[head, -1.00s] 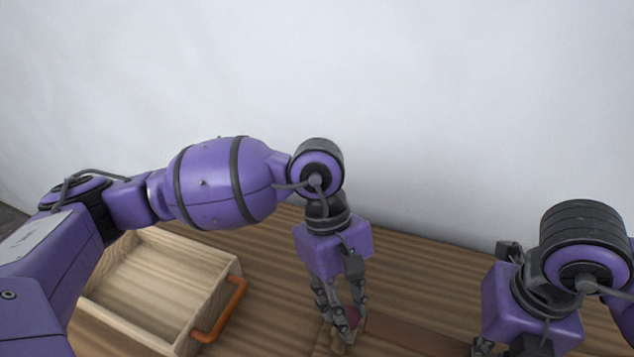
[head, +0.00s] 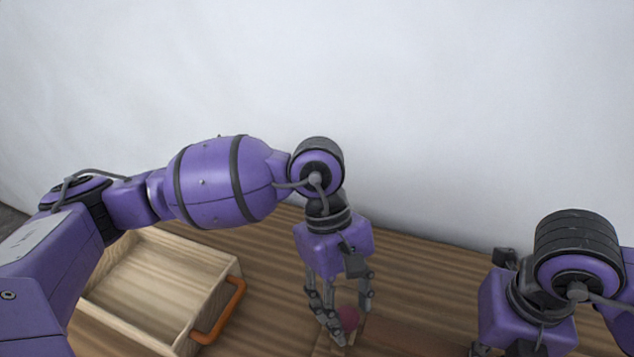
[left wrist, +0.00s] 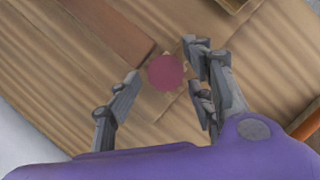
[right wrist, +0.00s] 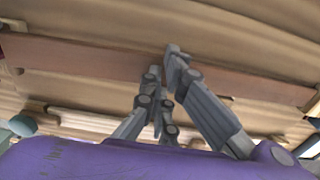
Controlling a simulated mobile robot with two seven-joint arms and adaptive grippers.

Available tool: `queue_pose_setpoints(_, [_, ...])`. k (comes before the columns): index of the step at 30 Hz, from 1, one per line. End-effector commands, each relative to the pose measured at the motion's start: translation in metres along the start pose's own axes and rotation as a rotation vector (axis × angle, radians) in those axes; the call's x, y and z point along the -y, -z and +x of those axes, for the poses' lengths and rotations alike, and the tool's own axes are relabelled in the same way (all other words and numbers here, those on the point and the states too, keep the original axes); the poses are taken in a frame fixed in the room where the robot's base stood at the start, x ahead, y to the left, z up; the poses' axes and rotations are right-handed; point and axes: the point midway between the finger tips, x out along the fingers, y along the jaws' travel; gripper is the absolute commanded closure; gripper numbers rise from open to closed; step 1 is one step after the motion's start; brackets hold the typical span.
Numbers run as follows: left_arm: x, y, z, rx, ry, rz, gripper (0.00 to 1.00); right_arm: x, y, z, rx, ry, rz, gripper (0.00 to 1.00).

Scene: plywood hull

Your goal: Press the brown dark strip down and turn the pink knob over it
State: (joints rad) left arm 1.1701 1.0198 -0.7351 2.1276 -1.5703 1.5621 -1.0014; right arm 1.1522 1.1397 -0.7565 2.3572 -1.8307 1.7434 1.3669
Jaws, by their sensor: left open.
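The pink knob (head: 348,318) is a round disc on a small wooden base at the end of the brown strip. In the left wrist view the knob (left wrist: 165,72) shows between the spread fingers of my left gripper (left wrist: 162,66), which is open with gaps on both sides. The head view also shows my left gripper (head: 345,315) pointing down at the knob. The dark brown strip (head: 410,338) runs right from the knob; it also shows in the right wrist view (right wrist: 90,58). My right gripper (right wrist: 163,60) has its fingertips together over the strip; contact cannot be told.
A pale wooden open box (head: 165,270) with an orange handle (head: 220,310) stands left of the knob on the wooden surface (head: 270,240). A white wall (head: 420,100) rises behind. A teal rounded object (right wrist: 22,125) shows at the left of the right wrist view.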

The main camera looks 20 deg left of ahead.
Motion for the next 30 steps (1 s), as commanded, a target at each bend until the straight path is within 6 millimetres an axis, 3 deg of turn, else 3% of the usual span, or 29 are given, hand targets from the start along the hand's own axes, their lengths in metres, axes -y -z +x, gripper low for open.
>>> queue_pose_setpoints(8, [0.0,-0.004,-0.003,0.003,0.002,0.005,0.52,0.0,0.0,0.0,0.001,-0.001,0.0,1.0])
queue_pose_setpoints(30, [0.0,-0.025,-0.058,-0.001,0.001,0.003,0.52,-0.001,0.0,0.0,0.001,-0.001,-0.001,1.0])
